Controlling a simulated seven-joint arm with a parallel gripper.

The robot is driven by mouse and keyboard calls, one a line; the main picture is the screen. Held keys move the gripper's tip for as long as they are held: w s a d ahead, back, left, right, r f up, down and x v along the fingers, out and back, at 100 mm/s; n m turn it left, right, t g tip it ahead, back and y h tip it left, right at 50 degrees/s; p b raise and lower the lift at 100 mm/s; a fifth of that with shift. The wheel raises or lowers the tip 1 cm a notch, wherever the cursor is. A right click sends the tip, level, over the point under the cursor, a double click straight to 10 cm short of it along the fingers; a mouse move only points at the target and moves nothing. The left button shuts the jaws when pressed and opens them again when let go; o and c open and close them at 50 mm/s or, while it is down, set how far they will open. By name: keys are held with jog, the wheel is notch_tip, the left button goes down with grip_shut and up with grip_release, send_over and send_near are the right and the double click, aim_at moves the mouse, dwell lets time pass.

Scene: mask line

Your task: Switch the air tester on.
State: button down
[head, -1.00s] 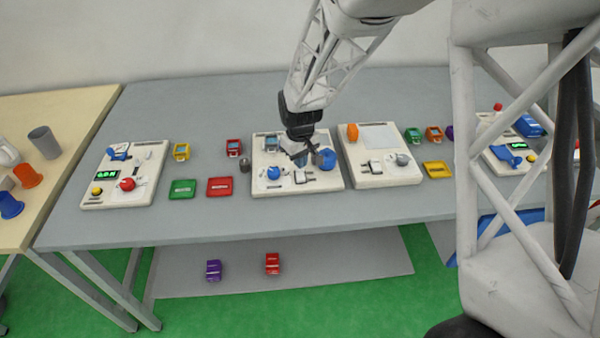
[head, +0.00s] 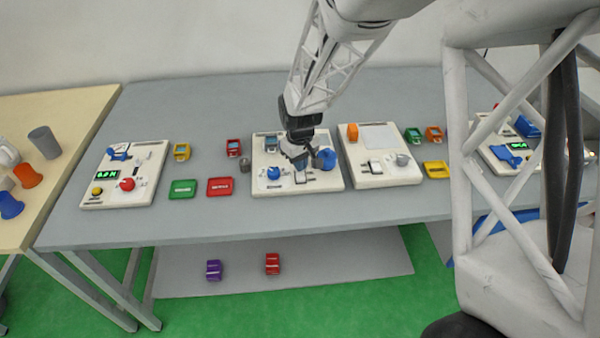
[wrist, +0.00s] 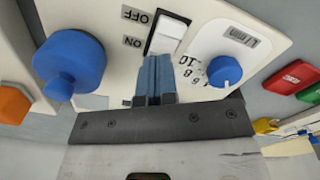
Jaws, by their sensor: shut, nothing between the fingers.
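The air tester (head: 322,184) is a cream panel in the middle of the grey table. Its white rocker switch (wrist: 168,35) shows in the wrist view, marked OFF at its upper end and ON at its lower end. A small blue dial (wrist: 224,71) marked L/min is to the right of the switch, and a large blue knob (wrist: 69,64) is to the left. My gripper (wrist: 155,65) is shut and empty, its blue-grey fingertips at the ON end of the switch. Contact cannot be told. In the head view my gripper (head: 300,176) is low over the panel.
Another cream panel (head: 407,177) stands close on the right, with an orange knob (head: 352,131). A panel with a red knob (head: 127,184) is at the left. Green (head: 182,189) and red (head: 220,187) trays lie between, near a grey cylinder (head: 245,164).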

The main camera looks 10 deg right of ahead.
jog(key=shift+f, duration=0.5)
dwell(0.3)
jog(key=shift+r, duration=3.55)
jog(key=s+d+r+m+t, duration=0.1)
jog(key=s+d+r+m, duration=0.15)
jog(key=s+r, duration=0.4)
jog(key=s+d+r+m, duration=0.1)
jog(key=s+d+r, duration=0.3)
jog(key=s+r, duration=0.25)
jog(key=s+d+r+m, duration=0.1)
jog(key=s+d+r, duration=0.1)
jog(key=s, duration=0.7)
jog(key=s+d+r+m+t, duration=0.1)
jog(key=s+d+r, duration=0.1)
jog(key=s, duration=0.7)
jog(key=shift+s+d+m+t, duration=0.15)
jog(key=shift+d+m+t, duration=0.15)
jog(key=shift+d+m, duration=0.05)
